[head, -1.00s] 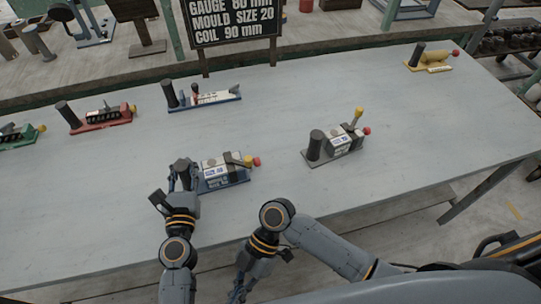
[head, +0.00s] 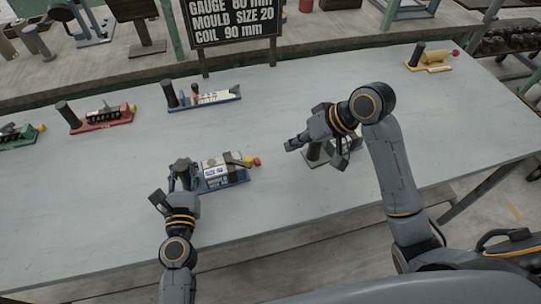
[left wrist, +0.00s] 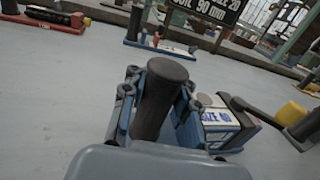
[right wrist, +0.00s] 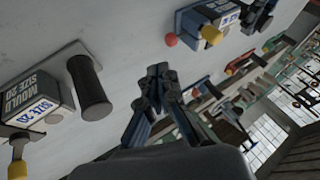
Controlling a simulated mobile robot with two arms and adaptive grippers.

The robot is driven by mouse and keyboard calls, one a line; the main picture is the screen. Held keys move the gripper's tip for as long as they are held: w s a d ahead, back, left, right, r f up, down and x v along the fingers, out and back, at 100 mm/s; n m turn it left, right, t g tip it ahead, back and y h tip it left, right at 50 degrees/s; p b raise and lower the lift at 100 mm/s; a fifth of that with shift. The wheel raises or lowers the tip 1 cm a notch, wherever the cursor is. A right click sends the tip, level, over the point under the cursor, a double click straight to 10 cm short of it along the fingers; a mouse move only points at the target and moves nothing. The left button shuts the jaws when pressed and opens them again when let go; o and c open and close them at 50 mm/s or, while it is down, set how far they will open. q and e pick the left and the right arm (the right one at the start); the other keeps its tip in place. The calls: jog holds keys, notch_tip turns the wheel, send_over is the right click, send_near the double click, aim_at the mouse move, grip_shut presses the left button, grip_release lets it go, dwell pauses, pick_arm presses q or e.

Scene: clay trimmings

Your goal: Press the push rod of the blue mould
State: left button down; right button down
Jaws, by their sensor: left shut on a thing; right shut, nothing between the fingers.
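The blue mould (head: 222,181) lies on the grey table, with a white size label, a yellow-knobbed lever (head: 247,161) and a red knob (head: 257,161) at its right end. In the left wrist view its dark upright post (left wrist: 160,97) stands between my left fingers. My left gripper (head: 182,174) is shut on that post. In the right wrist view the blue mould (right wrist: 204,20) shows at the top, with its red knob (right wrist: 171,40). My right gripper (head: 292,145) is shut and empty, above the table to the right of the blue mould, apart from it.
A grey mould marked size 20 (right wrist: 38,95) stands right of the blue one, largely hidden by my right arm in the head view. A red tool (head: 102,117), a blue tool (head: 208,98) and a yellow tool (head: 432,64) lie further back. A sign (head: 232,20) stands behind the table.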

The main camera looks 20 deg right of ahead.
aim_at(258, 161)
pick_arm(q)
jog(key=shift+s+f, duration=0.1)
jog(key=shift+f, duration=0.25)
pick_arm(e)
jog(key=shift+a+f, duration=0.1)
jog(key=x, duration=1)
jog(key=shift+a, duration=1.45)
jog(key=shift+s, duration=0.1)
jog(key=v, duration=1)
jog(key=shift+d, duration=0.15)
